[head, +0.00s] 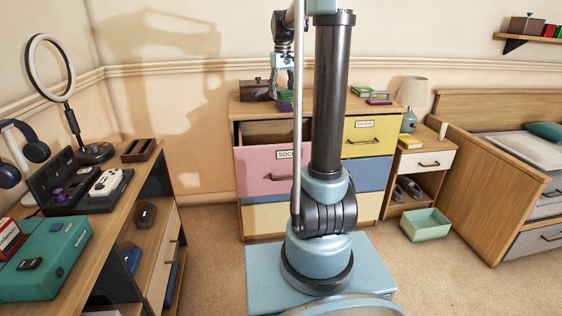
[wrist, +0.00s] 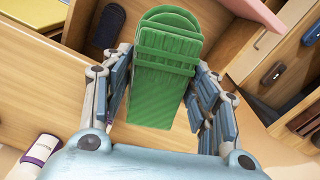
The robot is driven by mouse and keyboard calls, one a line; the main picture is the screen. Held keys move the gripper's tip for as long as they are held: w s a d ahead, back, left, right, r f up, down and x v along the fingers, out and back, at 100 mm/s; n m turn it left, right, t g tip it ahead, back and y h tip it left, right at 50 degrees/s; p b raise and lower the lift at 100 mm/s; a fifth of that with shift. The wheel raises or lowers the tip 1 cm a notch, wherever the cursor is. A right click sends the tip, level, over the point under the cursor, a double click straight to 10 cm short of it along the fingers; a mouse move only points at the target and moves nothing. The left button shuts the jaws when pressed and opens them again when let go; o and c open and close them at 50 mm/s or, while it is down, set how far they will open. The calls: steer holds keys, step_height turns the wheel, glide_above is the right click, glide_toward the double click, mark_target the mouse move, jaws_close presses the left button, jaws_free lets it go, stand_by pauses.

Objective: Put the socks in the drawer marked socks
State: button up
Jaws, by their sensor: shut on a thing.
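Green folded socks (wrist: 165,85) are held between the two fingers of my gripper (wrist: 163,78) in the wrist view. The gripper is shut on them. In the head view my gripper (head: 284,84) is above the dresser's left half, with a green thing (head: 286,101) at its fingers. The pink drawer (head: 262,172) with the label reading "SOCK" (head: 286,154) is pulled open at the dresser's upper left. My arm hides the label's end and the drawer's right part. A pink edge (wrist: 258,15) shows at the top of the wrist view.
A yellow drawer (head: 365,137) sits to the right of the pink one. A dark brown box (head: 256,90) and a green item (head: 362,91) are on the dresser top. A green bin (head: 426,225) stands on the floor. A cluttered desk (head: 130,185) is at left.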

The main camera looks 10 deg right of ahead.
steer(key=shift+d, duration=0.15)
steer(key=shift+f, duration=0.25)
steer(key=shift+s+f+m, duration=0.55)
steer(key=shift+s+f, duration=0.05)
steer(key=shift+f, duration=4.4)
steer(key=shift+s+f+m, duration=0.6)
steer(key=shift+s+f, duration=0.05)
steer(key=shift+f, duration=4.35)
steer(key=shift+s+f+m, duration=0.55)
steer(key=shift+s+f, duration=0.05)
steer(key=shift+f, duration=4.4)
steer(key=o, duration=1)
steer(key=shift+o, duration=0.2)
